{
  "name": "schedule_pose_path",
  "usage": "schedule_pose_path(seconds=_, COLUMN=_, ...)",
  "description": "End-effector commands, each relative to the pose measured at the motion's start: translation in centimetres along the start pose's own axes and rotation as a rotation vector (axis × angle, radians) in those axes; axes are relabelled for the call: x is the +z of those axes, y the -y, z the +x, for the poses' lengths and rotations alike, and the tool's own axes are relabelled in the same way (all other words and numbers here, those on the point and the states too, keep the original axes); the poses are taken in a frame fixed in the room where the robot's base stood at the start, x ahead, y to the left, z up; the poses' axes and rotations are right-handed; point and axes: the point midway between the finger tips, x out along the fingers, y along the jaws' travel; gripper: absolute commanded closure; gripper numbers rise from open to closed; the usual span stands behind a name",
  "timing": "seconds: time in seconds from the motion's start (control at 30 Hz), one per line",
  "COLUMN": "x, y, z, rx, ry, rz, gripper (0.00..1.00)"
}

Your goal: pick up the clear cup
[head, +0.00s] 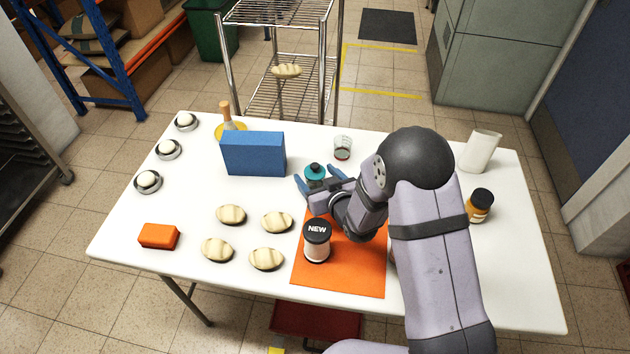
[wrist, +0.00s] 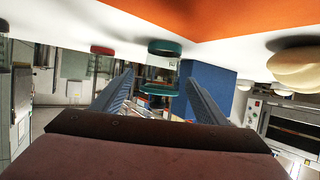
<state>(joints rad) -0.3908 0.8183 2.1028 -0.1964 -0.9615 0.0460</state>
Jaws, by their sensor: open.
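A clear cup (head: 343,148) with a reddish bottom stands upright near the back edge of the white table. In the wrist view, which is upside down, its red bottom (wrist: 102,50) shows to the left of the fingers. My gripper (head: 314,178) is open and empty, low over the table in front of the cup and to its left. A teal object (head: 315,172) with a dark top stands just beyond the fingers. In the wrist view its teal lower part (wrist: 165,48) shows between the fingers (wrist: 160,77), apart from both.
A blue box (head: 254,155) stands left of the gripper, with a corked bottle (head: 227,125) behind it. A black-lidded "NEW" jar (head: 317,242) stands on the orange mat (head: 340,278). Several pale rolls (head: 277,222) lie left. A white cylinder (head: 481,151) and amber jar (head: 480,206) stand right.

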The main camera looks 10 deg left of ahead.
Motion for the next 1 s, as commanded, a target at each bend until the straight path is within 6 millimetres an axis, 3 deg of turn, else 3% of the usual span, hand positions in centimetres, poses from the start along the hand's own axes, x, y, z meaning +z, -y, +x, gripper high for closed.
schedule_pose_path(seconds=0.5, x=-0.1, y=0.0, z=4.3, rx=0.0, ry=0.0, rz=0.0, gripper=0.33)
schedule_pose_path(seconds=0.87, x=0.0, y=0.0, z=5.0, rx=0.0, ry=0.0, rz=0.0, gripper=0.33)
schedule_pose_path(seconds=0.9, x=0.0, y=0.0, z=5.0, rx=0.0, ry=0.0, rz=0.0, gripper=0.35)
schedule_pose_path(seconds=1.0, x=0.0, y=0.0, z=5.0, rx=0.0, ry=0.0, rz=0.0, gripper=0.59)
